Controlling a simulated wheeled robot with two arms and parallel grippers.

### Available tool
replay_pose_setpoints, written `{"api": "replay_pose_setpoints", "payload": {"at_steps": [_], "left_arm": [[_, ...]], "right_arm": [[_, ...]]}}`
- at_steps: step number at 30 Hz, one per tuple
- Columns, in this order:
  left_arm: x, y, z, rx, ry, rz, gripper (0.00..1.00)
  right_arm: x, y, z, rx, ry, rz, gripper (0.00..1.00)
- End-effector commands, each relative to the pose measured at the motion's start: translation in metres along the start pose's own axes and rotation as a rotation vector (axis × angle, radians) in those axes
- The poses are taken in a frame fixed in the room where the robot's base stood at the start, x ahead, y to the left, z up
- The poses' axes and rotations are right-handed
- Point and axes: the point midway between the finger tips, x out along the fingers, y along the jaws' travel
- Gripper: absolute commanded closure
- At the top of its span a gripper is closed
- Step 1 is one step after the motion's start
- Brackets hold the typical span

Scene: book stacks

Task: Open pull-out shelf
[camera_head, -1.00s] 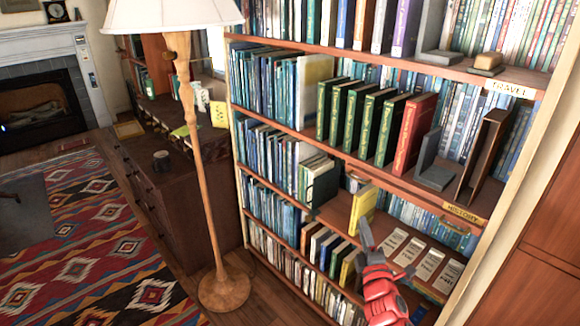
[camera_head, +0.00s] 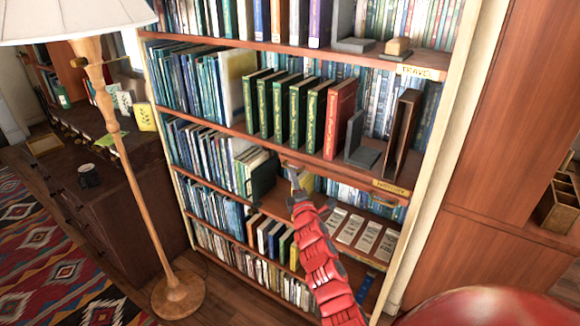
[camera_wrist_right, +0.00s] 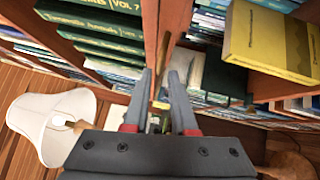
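The bookcase has a wooden shelf board (camera_head: 345,172) with a HISTORY label (camera_head: 391,187) at its right end. A brass handle (camera_head: 384,201) shows below the board near the label. My right gripper (camera_head: 291,172) is just under the front edge of this board, left of that handle. In the right wrist view the right gripper (camera_wrist_right: 160,78) has its two grey fingers apart, with a narrow brass-coloured piece (camera_wrist_right: 161,105) between them, seemingly a second handle. Whether the fingers touch it cannot be told. My left gripper is not in view.
Green books (camera_head: 281,105) and a red book (camera_head: 339,118) stand on the board with a bookend. A yellow book (camera_wrist_right: 268,42) shows in the wrist view. A floor lamp (camera_head: 125,160) stands left of the bookcase. Wooden cabinet panels (camera_head: 515,110) are on the right.

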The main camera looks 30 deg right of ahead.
Motion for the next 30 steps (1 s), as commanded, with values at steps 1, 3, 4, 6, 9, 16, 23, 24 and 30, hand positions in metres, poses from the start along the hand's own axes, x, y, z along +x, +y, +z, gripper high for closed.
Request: {"api": "replay_pose_setpoints", "payload": {"at_steps": [1, 3, 4, 6, 9, 16, 23, 24, 30], "left_arm": [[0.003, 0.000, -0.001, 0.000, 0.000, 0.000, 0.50], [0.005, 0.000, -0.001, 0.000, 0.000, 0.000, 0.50], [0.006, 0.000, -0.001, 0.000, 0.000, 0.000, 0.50], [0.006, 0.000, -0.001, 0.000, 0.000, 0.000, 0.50], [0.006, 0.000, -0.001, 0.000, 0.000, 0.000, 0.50], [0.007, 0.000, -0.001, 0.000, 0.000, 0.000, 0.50], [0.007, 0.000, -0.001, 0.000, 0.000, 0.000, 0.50], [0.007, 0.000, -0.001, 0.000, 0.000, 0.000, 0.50], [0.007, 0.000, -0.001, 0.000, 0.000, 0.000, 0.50]], "right_arm": [[0.009, 0.001, 0.003, 0.000, -0.006, -0.003, 0.75], [0.018, 0.002, 0.002, 0.001, -0.004, -0.001, 0.75], [0.022, 0.001, 0.001, 0.002, -0.003, -0.001, 0.75], [0.031, 0.001, 0.001, 0.002, -0.003, -0.001, 0.75], [0.040, -0.001, 0.003, 0.002, -0.005, -0.004, 0.75], [0.052, -0.001, 0.001, 0.000, -0.001, -0.002, 0.75], [0.053, -0.002, 0.000, -0.001, 0.000, -0.003, 0.75], [0.053, -0.001, 0.000, -0.001, 0.000, -0.002, 0.75], [0.053, -0.001, 0.000, -0.001, 0.000, -0.002, 1.00]]}}
